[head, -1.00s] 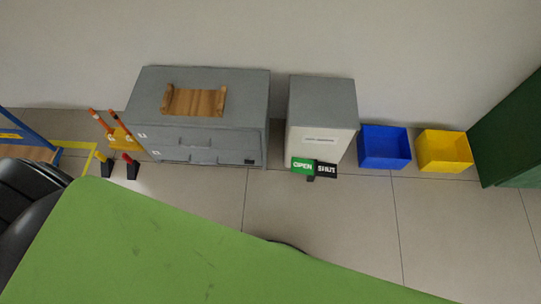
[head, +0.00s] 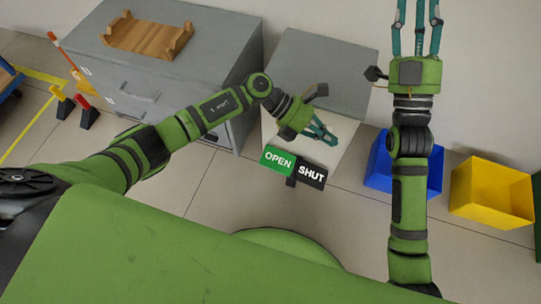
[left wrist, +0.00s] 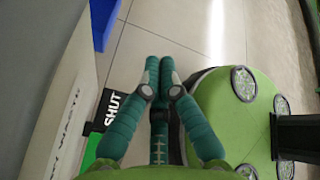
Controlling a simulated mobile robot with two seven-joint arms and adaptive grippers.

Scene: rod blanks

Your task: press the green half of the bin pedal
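The bin (head: 325,70) has a grey top and a pale front and stands against the wall. Its pedal sticks out low at the front, with a green half marked OPEN (head: 278,159) on the left and a black half marked SHUT (head: 312,174) on the right. My left gripper (head: 325,134) is above the floor, in front of the bin's face, apart from the pedal as far as I see. Its teal fingers are together and empty. In the left wrist view, SHUT (left wrist: 112,108) and a green strip (left wrist: 91,152) show left of the fingers, partly hidden. My right gripper (head: 417,28) is open and empty, pointing up.
A grey drawer cabinet (head: 190,60) with a wooden tray (head: 147,37) stands left of the bin. A blue bin (head: 378,170) and a yellow bin (head: 490,190) stand to the right. My right arm crosses in front of the blue bin. Floor before the pedal is clear.

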